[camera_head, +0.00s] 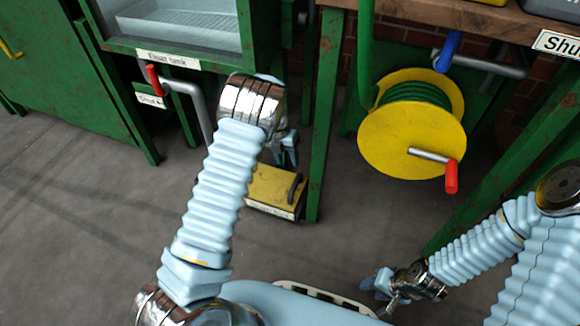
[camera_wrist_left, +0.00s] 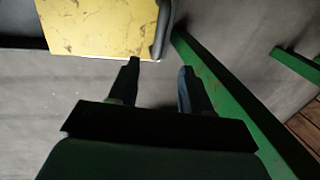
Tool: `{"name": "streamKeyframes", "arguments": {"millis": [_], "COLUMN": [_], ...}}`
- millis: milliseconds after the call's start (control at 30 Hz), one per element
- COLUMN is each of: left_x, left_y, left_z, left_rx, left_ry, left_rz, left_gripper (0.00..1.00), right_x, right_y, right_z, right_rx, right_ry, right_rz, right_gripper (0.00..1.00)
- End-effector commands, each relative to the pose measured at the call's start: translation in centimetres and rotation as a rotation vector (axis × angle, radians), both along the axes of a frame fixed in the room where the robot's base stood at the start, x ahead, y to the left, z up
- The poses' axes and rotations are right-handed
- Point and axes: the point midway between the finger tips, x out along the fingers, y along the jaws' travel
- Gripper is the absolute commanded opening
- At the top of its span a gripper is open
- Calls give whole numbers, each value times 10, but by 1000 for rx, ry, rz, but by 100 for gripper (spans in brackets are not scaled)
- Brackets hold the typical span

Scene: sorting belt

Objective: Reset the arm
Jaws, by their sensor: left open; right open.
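My left arm reaches from the bottom of the head view up toward the green bench. My left gripper (camera_head: 284,148) is partly hidden behind its own chrome wrist. In the left wrist view the left gripper (camera_wrist_left: 158,80) shows two dark fingers spread apart with nothing between them. A yellow box (camera_head: 272,186) with a black handle stands on the floor just below it in the head view. The box also shows at the top of the left wrist view (camera_wrist_left: 95,25). My right gripper (camera_head: 385,288) is low at the bottom right beside my base, small in view, open and apparently empty.
A yellow hose reel (camera_head: 405,140) with a red-handled crank hangs at right beneath a wooden top (camera_head: 470,18). Green posts (camera_head: 325,115) stand between. Grey floor (camera_head: 80,220) is clear at left.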

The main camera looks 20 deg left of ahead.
Motion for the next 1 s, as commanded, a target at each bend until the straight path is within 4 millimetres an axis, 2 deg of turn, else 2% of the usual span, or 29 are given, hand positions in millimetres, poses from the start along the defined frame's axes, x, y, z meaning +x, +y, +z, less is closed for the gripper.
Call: {"name": "streamKeyframes", "arguments": {"millis": [100,200,667,767,867,967,1000], "left_x": [0,0,0,-6,-24,-59,-78], "left_y": [2,3,3,5,9,10,9], "left_z": [12,14,14,10,-3,-23,-31], "left_rx": [-1,0,0,4,12,21,20], "left_ry": [1,1,0,-3,-17,-47,-66], "left_rz": [0,-1,-3,-46,-189,-479,-635], "left_gripper": [48,48,48,48,48,48,48], "right_x": [0,0,0,0,0,0,0], "right_y": [0,0,0,0,0,1,1], "right_z": [3,3,3,6,15,30,37], "right_rx": [-1,-1,-1,-1,-1,0,0], "right_ry": [-1,-1,-1,-1,-1,-2,-2], "right_rz": [0,0,0,0,0,2,2], "right_gripper": [43,43,43,43,43,43,43]}}
